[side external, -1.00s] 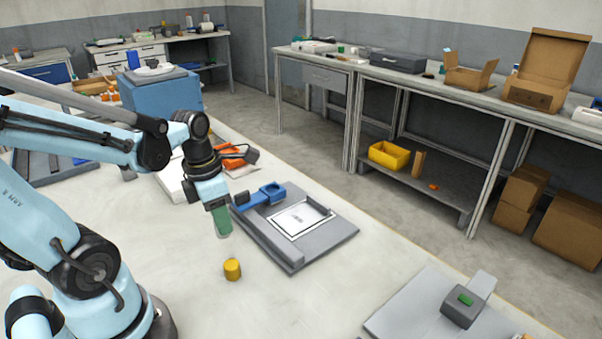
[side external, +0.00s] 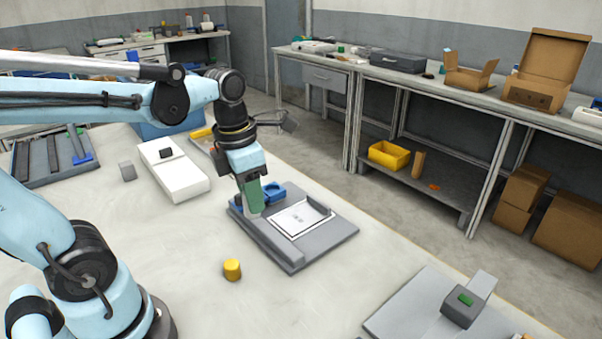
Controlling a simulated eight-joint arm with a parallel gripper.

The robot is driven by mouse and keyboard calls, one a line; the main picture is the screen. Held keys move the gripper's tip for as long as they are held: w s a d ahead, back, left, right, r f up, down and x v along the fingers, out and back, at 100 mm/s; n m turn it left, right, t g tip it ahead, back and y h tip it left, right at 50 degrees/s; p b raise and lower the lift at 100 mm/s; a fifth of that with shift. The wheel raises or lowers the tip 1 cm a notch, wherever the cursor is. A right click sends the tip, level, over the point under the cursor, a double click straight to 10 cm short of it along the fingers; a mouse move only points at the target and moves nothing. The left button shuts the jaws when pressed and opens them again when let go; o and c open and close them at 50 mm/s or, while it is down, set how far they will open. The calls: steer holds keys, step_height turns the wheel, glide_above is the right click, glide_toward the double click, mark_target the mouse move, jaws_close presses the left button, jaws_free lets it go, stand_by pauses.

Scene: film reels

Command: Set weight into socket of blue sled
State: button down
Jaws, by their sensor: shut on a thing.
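My gripper (side external: 253,200) points down over the left part of a grey board (side external: 318,246). It is shut on a green piece (side external: 254,195), which looks like the weight, though its lower end is hard to make out. The blue sled (side external: 277,191) is on the board, just right of and behind my gripper. My gripper hides its left part, and I cannot see its socket clearly. I cannot tell whether the green piece touches the sled.
A yellow cylinder (side external: 232,270) stands on the table in front of the board. A white box (side external: 178,180) lies to the left. A grey plate with a dark block (side external: 462,306) is at the lower right. The table between is clear.

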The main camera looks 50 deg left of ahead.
steer(key=w+a+f, duration=0.3)
steer(key=w+a, duration=1.1)
steer(key=shift+a+f, duration=0.1)
steer(key=shift+f, duration=2.4)
steer(key=shift+f, duration=0.55)
steer(key=c, duration=1.1)
jaws_free()
steer(key=shift+o, duration=0.2)
step_height(320, 180, up, 11)
steer(key=s, duration=0.1)
steer(key=shift+s+a, duration=0.15)
steer(key=shift+s, duration=0.05)
steer(key=shift+f, duration=0.1)
